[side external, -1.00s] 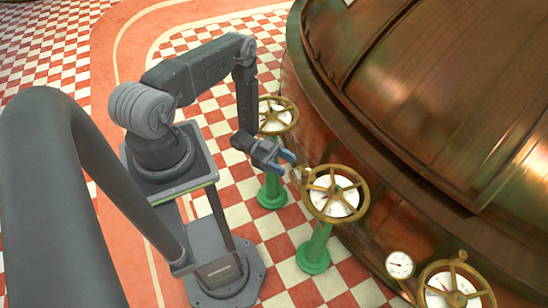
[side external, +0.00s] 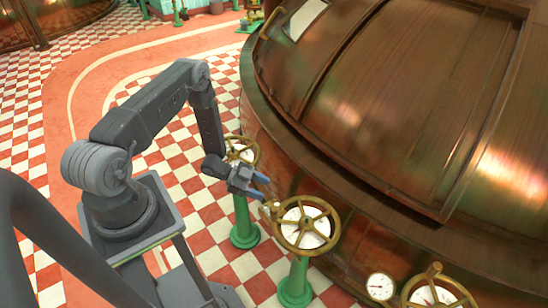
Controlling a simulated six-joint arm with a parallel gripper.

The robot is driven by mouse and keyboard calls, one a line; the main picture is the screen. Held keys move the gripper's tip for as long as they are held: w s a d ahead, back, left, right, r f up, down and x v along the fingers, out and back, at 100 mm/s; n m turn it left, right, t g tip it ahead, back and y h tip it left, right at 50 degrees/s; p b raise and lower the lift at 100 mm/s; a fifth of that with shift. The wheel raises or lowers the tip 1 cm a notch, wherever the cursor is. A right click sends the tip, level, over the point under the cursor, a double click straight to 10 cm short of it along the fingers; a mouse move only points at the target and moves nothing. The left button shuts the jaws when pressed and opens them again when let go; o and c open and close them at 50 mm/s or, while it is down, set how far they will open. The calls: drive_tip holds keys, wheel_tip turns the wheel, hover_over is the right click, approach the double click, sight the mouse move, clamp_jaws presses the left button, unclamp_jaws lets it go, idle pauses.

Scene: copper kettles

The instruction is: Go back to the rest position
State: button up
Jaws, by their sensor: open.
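My gripper (side external: 262,187) is open, with blue fingers, just left of and slightly above the near brass handwheel (side external: 307,224). The fingers point toward the wheel's left rim, close to its small handle knob (side external: 270,208). No object shows between the fingers. I cannot tell whether a finger touches the knob. The wheel has a white dial face and sits on a green post (side external: 297,282). My arm reaches over from its pedestal at left, bent down at the elbow.
A second brass handwheel (side external: 240,150) on a green post stands behind my gripper, partly hidden by my arm. A large copper kettle (side external: 385,120) fills the right. A gauge (side external: 380,286) and another handwheel (side external: 440,288) are at lower right. Checkered floor (side external: 185,165) lies open behind my arm.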

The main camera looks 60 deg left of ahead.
drive_tip(key=w+a+r+n+y, duration=0.2)
drive_tip(key=w+r+y, duration=0.35)
drive_tip(key=r, duration=0.35)
drive_tip(key=w+a+r+n+y, duration=0.15)
drive_tip(key=w+r+y, duration=0.35)
drive_tip(key=r, duration=0.5)
wheel_tip(320, 180, up, 11)
drive_tip(key=s+d+n+y, duration=0.1)
drive_tip(key=n+y, duration=0.1)
drive_tip(key=s+d+r+n+g, duration=0.25)
drive_tip(key=s+d+r, duration=0.25)
drive_tip(key=s+r, duration=0.45)
drive_tip(key=s+d+r+n+h, duration=0.1)
drive_tip(key=s+d, duration=0.3)
drive_tip(key=s, duration=0.4)
drive_tip(key=s+d+r+n+g+h, duration=0.1)
drive_tip(key=s+d+r, duration=0.3)
drive_tip(key=s, duration=0.4)
drive_tip(key=shift+d+n, duration=0.35)
drive_tip(key=shift+n, duration=0.05)
drive_tip(key=shift+r, duration=0.1)
idle(1.3)
